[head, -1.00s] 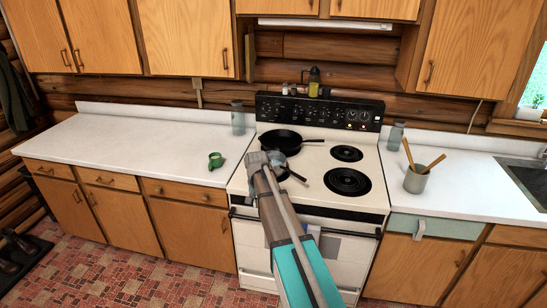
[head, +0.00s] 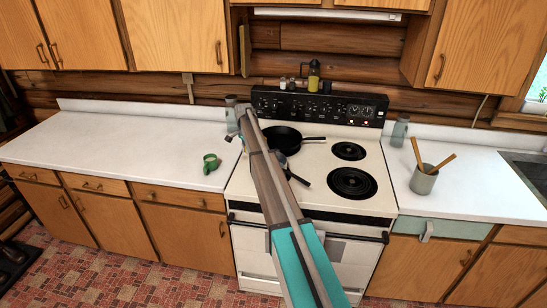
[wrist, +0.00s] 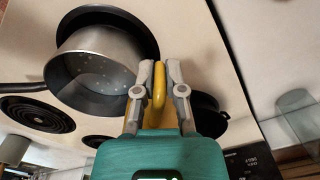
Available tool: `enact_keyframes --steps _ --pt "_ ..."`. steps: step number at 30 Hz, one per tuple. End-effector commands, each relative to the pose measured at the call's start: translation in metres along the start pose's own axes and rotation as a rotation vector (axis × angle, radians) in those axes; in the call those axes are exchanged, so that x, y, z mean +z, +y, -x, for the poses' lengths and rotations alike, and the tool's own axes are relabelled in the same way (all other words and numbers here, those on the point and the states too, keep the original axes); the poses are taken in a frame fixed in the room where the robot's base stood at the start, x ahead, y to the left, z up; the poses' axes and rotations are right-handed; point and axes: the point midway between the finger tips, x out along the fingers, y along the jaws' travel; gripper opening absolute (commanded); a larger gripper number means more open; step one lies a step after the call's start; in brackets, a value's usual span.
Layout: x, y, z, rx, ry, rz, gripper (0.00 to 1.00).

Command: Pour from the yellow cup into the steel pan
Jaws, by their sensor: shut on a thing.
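My gripper (wrist: 158,85) is shut on a yellow, handle-like part of the yellow cup (wrist: 159,88) in the wrist view. The rest of the cup is mostly hidden behind the gripper, and I cannot make out its contents. The steel pan (wrist: 88,72) is beside the gripper at upper left in the wrist view, with small pale dots on its inside. In the head view, the steel pan (head: 281,158) is at the stove's front left, partly hidden by my arm. My gripper (head: 233,132) is raised near the stove's left edge there; the cup is not clear.
A black skillet (head: 282,139) sits at the stove's back left. The two right burners (head: 352,183) are bare. A green mug (head: 211,163) stands on the left counter. A clear jar (wrist: 305,120) stands near the gripper. A utensil crock (head: 423,180) is on the right counter.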

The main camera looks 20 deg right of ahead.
Motion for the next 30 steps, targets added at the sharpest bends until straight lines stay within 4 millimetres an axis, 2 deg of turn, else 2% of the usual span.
enact_keyframes --steps 3,7,22,30 --pt "-0.012 -0.012 0.001 0.000 0.000 -0.031 0.00" --pt "-0.019 -0.013 0.001 -0.001 0.000 -0.050 0.00" --pt "-0.027 -0.005 0.001 -0.012 0.002 -0.063 0.00" --pt "-0.025 0.006 0.005 -0.104 0.024 -0.064 0.00"
